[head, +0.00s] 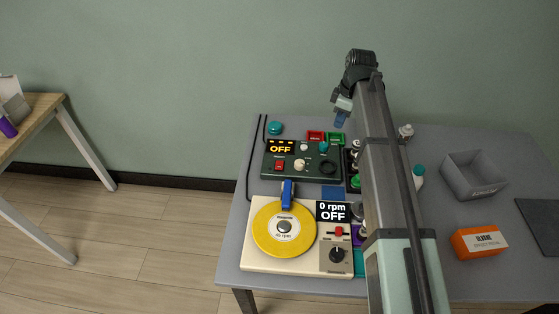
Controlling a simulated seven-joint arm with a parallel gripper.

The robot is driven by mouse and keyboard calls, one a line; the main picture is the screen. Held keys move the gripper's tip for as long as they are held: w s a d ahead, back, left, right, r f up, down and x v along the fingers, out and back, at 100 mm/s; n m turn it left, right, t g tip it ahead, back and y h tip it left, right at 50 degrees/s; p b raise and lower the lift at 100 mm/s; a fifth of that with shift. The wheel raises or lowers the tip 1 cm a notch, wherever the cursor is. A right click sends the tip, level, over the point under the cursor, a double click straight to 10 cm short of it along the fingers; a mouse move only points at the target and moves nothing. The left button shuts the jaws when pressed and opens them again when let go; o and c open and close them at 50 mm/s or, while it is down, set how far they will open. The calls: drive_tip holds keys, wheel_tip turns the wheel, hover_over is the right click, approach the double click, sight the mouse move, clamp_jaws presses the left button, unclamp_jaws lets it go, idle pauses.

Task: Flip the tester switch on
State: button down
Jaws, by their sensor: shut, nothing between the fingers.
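The tester appears to be the dark green box (268,174) at the back left of the table. Its display (281,147) reads OFF in yellow. A small red switch (279,164) sits on its front left; which way it is tipped is too small to tell. My gripper (339,120) is shut and empty, with blue fingertips pointing down. In the picture it shows above and right of the box, apart from the switch.
A cream turntable (257,262) with a yellow disc (264,238) stands in front; its display (333,211) reads 0 rpm OFF. A grey bin (474,176) and an orange box (479,243) are at right. My arm hides part of the table's middle.

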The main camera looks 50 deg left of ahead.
sight(279, 168)
drive_tip(key=s+a+r+n+h, duration=0.1)
drive_tip(key=s+a, duration=0.3)
drive_tip(key=s, duration=0.5)
drive_tip(key=s+a+r+n+h, duration=0.1)
drive_tip(key=s+a+n, duration=0.1)
drive_tip(key=s, duration=0.6)
drive_tip(key=shift+s+a+r+n+g, duration=0.3)
drive_tip(key=shift+s+a+r+n, duration=0.1)
drive_tip(key=shift+a, duration=0.45)
drive_tip(key=f, duration=0.9)
drive_tip(key=s+d+f, duration=0.1)
drive_tip(key=f, duration=0.4)
drive_tip(key=shift+d, duration=0.1)
drive_tip(key=shift+s+d+f, duration=0.1)
drive_tip(key=shift+s+f, duration=0.05)
drive_tip(key=shift+w+a+r, duration=0.25)
drive_tip(key=shift+w+a, duration=0.35)
